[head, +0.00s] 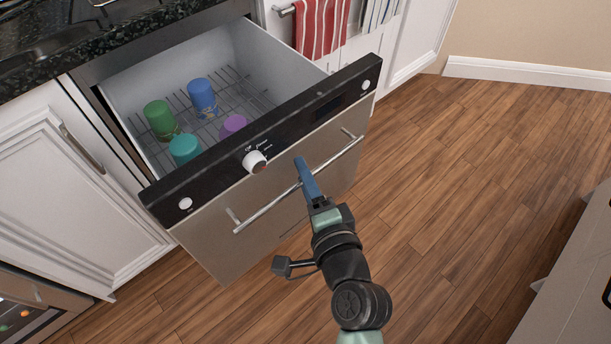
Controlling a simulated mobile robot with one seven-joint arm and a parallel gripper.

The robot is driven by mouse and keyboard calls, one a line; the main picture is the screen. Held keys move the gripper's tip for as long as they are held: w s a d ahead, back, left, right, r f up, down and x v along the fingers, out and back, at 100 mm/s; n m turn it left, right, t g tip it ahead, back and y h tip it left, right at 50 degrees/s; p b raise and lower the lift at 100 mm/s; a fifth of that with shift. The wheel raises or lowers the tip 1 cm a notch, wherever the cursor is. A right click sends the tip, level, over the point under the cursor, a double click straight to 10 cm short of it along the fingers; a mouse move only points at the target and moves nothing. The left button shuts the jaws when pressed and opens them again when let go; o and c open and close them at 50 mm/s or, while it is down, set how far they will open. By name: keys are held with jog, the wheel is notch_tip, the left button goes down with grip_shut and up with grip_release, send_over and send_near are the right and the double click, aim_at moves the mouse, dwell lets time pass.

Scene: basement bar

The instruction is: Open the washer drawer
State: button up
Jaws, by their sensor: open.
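The washer drawer (290,213) is pulled out from under the counter. It has a steel front, a black control strip on top and a long bar handle (337,153). Inside, a wire rack (236,88) holds a green cup (160,118), a blue cup (202,95), a teal cup (185,150) and a purple cup (233,125). My gripper (303,172), with blue fingers, is at the middle of the bar handle and overlaps it in the picture. The jaws are open. I cannot tell whether the fingers touch the bar.
White cabinets (75,170) flank the drawer, with a dark stone counter (130,35) above. A red striped towel (322,27) hangs at the back. The wooden floor (470,170) to the right is clear. A grey unit (575,275) stands at the lower right.

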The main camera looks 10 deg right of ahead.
jog(key=shift+s, duration=0.1)
jog(key=v, duration=1.2)
jog(key=shift+s, duration=0.4)
jog(key=w+a+r+n+t, duration=0.2)
jog(key=w+r+n, duration=0.2)
jog(key=r, duration=0.5)
jog(key=w+a+r+n+t, duration=0.2)
jog(key=w+r+n, duration=0.15)
jog(key=r, duration=0.55)
jog(key=w+a+r+n+t, duration=0.2)
jog(key=w+r+n, duration=0.25)
jog(key=r, duration=0.45)
jog(key=s+a+r+n+t+h, duration=0.1)
jog(key=s+r+n+t, duration=0.15)
jog(key=r, duration=0.95)
jog(key=s+a+r+n+t+h, duration=0.1)
jog(key=s+r+t, duration=0.25)
jog(key=r, duration=0.75)
notch_tip(320, 180, up, 26)
jog(key=p, duration=2.6)
jog(key=shift+f, duration=0.25)
